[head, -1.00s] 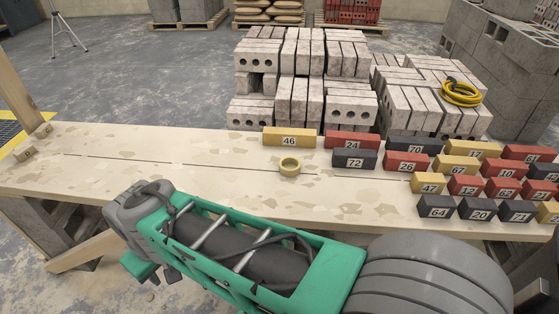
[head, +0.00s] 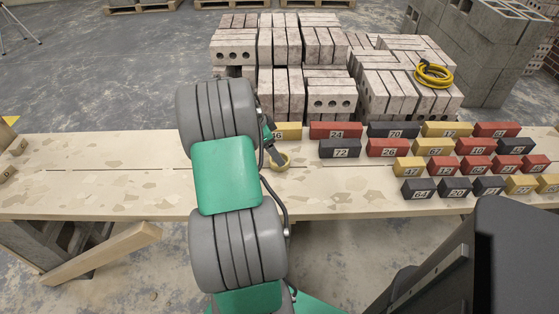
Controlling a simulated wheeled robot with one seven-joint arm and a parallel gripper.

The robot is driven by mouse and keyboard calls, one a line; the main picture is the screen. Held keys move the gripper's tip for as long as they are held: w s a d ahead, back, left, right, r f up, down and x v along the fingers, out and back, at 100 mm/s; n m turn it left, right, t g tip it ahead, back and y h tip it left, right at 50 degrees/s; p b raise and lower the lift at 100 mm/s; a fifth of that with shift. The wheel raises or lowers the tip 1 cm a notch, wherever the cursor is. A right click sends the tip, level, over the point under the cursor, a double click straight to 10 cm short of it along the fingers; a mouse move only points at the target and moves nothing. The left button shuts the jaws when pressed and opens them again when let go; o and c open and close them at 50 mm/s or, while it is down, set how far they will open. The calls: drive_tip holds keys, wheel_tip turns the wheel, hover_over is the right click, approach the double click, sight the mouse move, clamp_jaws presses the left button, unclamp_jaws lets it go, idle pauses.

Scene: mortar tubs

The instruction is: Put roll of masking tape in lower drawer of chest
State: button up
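The roll of masking tape (head: 283,167) is a small yellowish ring lying flat on the pale wooden bench. My gripper (head: 276,155) is low over the bench at the tape's far left edge, pointing down toward it. My arm hides most of the gripper. I cannot tell whether its fingers are apart or touch the tape. I cannot make out a chest or a lower drawer in this view.
Several numbered red, black and yellow blocks (head: 388,148) stand in rows right of the tape. Stacked pale bricks (head: 330,90) and a yellow coiled hose (head: 433,74) are behind the bench.

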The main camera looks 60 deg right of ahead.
sight(286, 157)
drive_tip(key=x, duration=0.5)
drive_tip(key=shift+w+f, duration=0.1)
drive_tip(key=shift+a, duration=0.1)
drive_tip(key=shift+c, duration=0.6)
drive_tip(key=c, duration=1.5)
